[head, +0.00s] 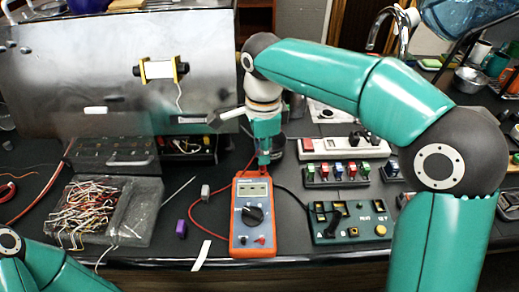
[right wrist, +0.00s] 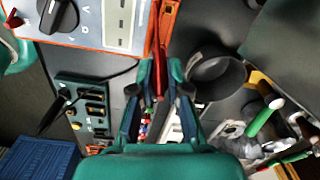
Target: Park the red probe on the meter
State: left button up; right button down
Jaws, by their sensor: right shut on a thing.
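The orange-and-grey meter (head: 252,217) lies face up near the front edge of the bench, with its dark dial; part of it shows at the top of the right wrist view (right wrist: 85,22). My right gripper (head: 264,158) points down at the meter's far end. In the right wrist view, my right gripper (right wrist: 160,80) is shut on the red probe (right wrist: 158,45), which lies along the meter's orange edge; I cannot tell whether it touches. A red lead (head: 196,222) loops left of the meter. Only part of my left arm shows, without its gripper.
A green board (head: 350,236) lies right of the meter, with a black probe (right wrist: 50,116) over it. A dark cup (right wrist: 215,75) is close to my right gripper.

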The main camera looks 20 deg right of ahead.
jog(key=shift+f, duration=0.6)
dwell(1.6)
jog(key=c, duration=1.1)
grip_release()
notch_tip(320, 180, up, 12)
jog(key=shift+f, duration=0.1)
jog(key=shift+s, duration=0.1)
